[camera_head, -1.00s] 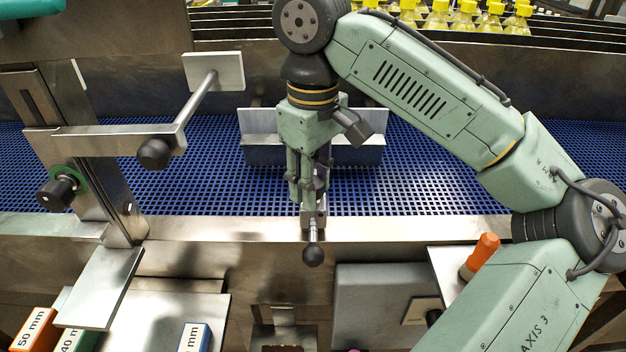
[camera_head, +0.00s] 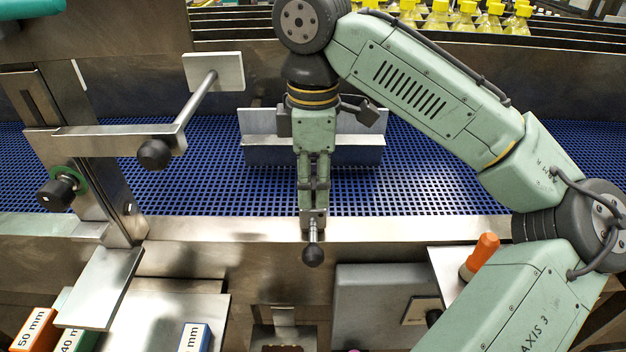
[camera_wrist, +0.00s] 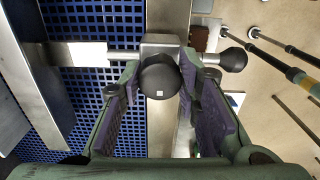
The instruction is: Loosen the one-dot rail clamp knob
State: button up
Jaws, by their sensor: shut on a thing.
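The one-dot rail clamp knob (camera_wrist: 160,88) is black and round, with one small pale mark on its top. In the wrist view it sits between the two fingertips of my gripper. My gripper (camera_head: 313,208) points down at the front rail of the conveyor and is shut on the knob. In the head view the fingers hide the knob. A metal clamp block (camera_wrist: 158,42) and rod sit beside the knob. The rod ends in a black ball (camera_head: 313,257), which also shows in the wrist view (camera_wrist: 232,60).
A metal guide plate (camera_head: 262,152) stands over the blue conveyor belt (camera_head: 430,180) behind my gripper. A post at left carries a black ball handle (camera_head: 154,153) and a knob with a green ring (camera_head: 62,188). An orange-topped object (camera_head: 481,255) stands at right.

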aim_at(313, 181)
jog(key=shift+f, duration=0.1)
dwell(0.4)
jog(key=o, duration=1.2)
notch_tip(313, 181, up, 12)
jog(key=shift+r, duration=0.1)
